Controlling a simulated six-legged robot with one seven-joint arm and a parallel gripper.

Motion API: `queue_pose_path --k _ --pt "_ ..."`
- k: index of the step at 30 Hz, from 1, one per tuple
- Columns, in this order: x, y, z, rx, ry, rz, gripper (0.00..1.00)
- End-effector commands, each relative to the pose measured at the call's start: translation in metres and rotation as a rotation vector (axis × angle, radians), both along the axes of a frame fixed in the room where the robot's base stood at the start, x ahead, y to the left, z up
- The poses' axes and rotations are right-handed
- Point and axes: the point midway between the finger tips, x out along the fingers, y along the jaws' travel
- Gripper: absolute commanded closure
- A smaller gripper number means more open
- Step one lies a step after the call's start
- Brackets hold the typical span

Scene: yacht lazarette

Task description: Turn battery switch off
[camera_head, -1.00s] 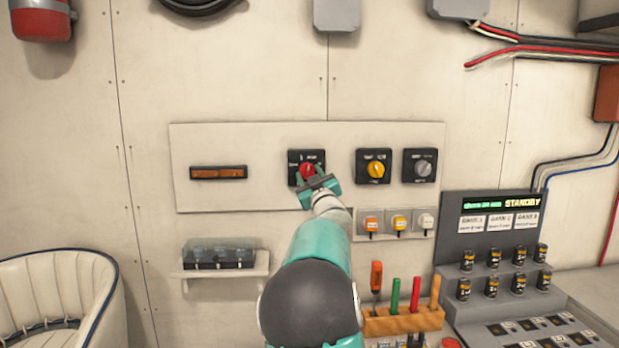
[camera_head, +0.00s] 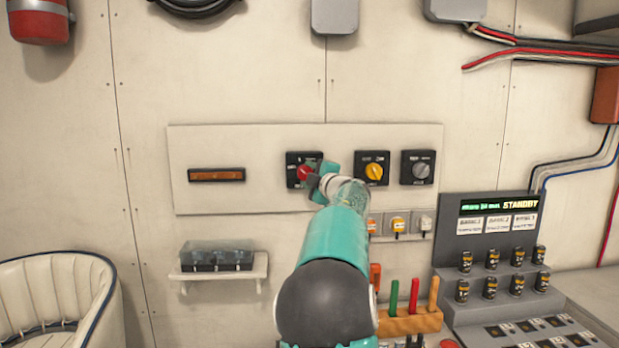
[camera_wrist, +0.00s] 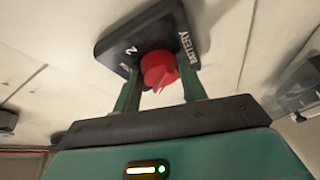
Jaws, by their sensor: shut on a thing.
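The battery switch is a red knob (camera_head: 305,174) on a black square plate (camera_head: 293,160) at the middle of the wall panel. In the wrist view the red knob (camera_wrist: 159,70) sits between my two green fingers, and the plate (camera_wrist: 118,45) reads "BATTERY" and "2". My gripper (camera_head: 316,178) is shut on the red knob, coming in from its right side in the head view. The fingers and wrist cover the right part of the plate, so the knob's exact pointing is hard to read.
A yellow knob (camera_head: 374,172) and a grey knob (camera_head: 421,170) stand just right on the same panel (camera_head: 270,150). Below are small tagged switches (camera_head: 397,224), a wooden tool rack (camera_head: 408,322) and a stepped console (camera_head: 470,255). A clear-covered box (camera_head: 217,256) sits on a shelf lower left.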

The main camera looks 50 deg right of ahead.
Motion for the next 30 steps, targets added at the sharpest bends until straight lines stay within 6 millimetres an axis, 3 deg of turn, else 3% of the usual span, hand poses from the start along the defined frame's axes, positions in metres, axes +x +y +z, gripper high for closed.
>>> queue_pose_path --k 15,30 --pt "0.0005 0.0001 0.0033 -0.293 0.248 -0.001 0.81" --pt "0.0004 0.0000 0.0036 -0.356 0.302 -0.001 0.81"
